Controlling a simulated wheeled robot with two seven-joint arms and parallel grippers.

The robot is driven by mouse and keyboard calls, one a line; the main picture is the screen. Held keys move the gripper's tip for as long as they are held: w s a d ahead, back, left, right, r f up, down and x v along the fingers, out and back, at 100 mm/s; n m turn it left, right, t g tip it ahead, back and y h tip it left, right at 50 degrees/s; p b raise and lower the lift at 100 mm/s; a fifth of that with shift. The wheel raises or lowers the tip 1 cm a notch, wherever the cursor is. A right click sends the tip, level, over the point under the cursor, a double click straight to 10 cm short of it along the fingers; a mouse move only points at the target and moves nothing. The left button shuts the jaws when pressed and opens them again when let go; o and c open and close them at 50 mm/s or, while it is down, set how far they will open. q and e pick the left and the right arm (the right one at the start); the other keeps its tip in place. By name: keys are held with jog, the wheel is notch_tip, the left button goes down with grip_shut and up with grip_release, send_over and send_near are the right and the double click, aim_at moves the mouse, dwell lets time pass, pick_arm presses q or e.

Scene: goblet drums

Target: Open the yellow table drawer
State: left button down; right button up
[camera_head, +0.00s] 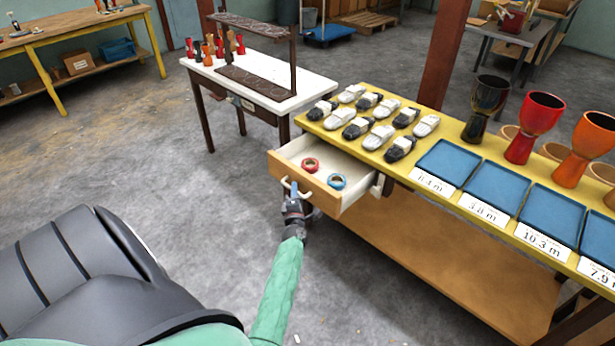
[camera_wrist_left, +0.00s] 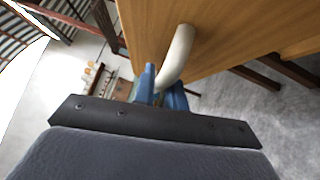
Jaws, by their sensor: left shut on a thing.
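The yellow table (camera_head: 403,168) stands at the right in the head view. Its drawer (camera_head: 303,189) is pulled out at the table's left end, with a wooden front and a pale interior. A red ring (camera_head: 310,165) and a blue ring (camera_head: 337,181) lie inside. My left gripper (camera_head: 294,192) is at the drawer front, shut on the pale curved drawer handle (camera_head: 287,186). In the left wrist view, the blue fingers (camera_wrist_left: 158,84) close around the handle (camera_wrist_left: 178,55), which joins the wooden front. My right gripper is not in view.
Shoe-like items (camera_head: 363,127), blue trays (camera_head: 497,187) with number cards and goblet drums (camera_head: 534,126) stand on the yellow table. A white-topped table (camera_head: 262,108) with a dark rack stands behind the drawer. The grey floor (camera_head: 190,190) left of the drawer is clear.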

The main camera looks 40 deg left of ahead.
pick_arm(q)
jog(key=shift+s+a, duration=0.1)
jog(key=shift+s, duration=1.95)
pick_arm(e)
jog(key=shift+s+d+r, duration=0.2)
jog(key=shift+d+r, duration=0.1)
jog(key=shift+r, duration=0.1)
pick_arm(q)
jog(key=c, duration=1.8)
grip_release()
jog(key=shift+o, duration=0.4)
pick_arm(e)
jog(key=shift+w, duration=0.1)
